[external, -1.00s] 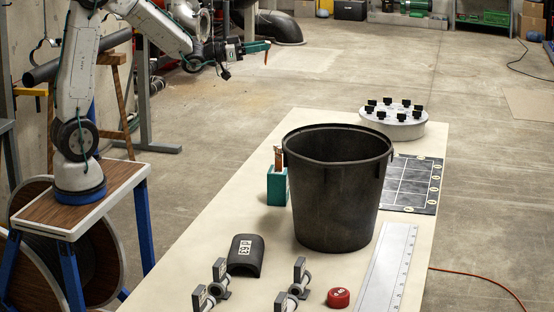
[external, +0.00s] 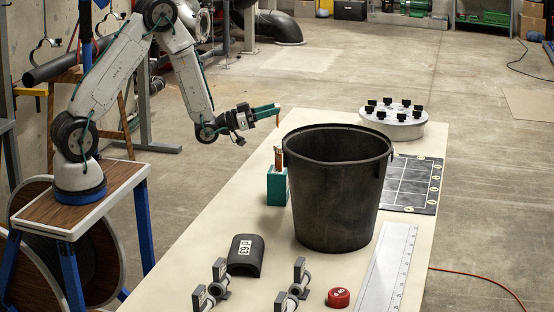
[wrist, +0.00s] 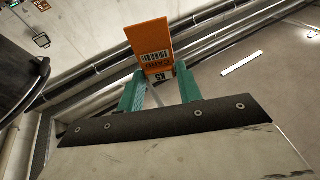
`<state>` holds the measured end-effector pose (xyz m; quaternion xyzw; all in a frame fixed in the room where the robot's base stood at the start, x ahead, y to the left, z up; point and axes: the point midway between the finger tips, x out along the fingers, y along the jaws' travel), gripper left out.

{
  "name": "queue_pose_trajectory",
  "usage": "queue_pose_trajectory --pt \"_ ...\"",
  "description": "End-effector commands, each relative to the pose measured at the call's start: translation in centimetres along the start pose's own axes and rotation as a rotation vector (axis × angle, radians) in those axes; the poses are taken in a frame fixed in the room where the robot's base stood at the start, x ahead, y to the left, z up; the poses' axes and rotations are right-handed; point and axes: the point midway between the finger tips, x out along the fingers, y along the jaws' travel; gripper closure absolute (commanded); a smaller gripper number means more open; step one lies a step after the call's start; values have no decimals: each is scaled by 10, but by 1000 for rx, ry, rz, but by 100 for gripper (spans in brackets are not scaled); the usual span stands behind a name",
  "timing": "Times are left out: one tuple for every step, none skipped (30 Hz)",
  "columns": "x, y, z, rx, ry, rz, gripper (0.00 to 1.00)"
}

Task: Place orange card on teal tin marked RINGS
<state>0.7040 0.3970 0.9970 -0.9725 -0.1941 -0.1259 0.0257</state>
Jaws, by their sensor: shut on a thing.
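My gripper (external: 270,110) has teal fingers and is shut on an orange card (wrist: 148,38), held in the air left of and above the black bucket. The card's barcode and printed letters show upside down in the wrist view; in the external view the card (external: 279,117) is a thin orange sliver at the fingertips. No tin marked RINGS can be made out in either view. A teal box (external: 278,188) with brown upright pieces in it stands left of the bucket, below my gripper; no label on it is readable.
The large black bucket (external: 335,200) fills the table's middle and hides what is behind it. A round white stand (external: 393,128) with black clips is at the back.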

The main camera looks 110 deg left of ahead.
Motion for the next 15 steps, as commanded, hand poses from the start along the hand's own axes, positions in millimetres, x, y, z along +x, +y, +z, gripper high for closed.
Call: queue_pose_trajectory --pt "14 -1 5 1 1 3 90" --pt "22 -1 8 1 2 3 90" --pt "32 -3 12 1 1 3 90" --pt "39 -4 15 1 1 3 90" --pt "47 -5 17 1 1 2 90" --pt "57 -6 21 0 1 2 90" --pt "64 -7 24 0 1 2 90" --pt "71 -8 27 0 0 2 90" --pt "80 -9 30 0 0 2 90" --pt "86 -10 32 1 0 2 90" --pt "92 -11 34 1 0 2 90" --pt "98 -12 36 0 0 2 90" --pt "102 -12 38 0 0 1 90" --pt "106 -13 39 0 0 1 90" --pt "109 -13 40 0 0 1 90"
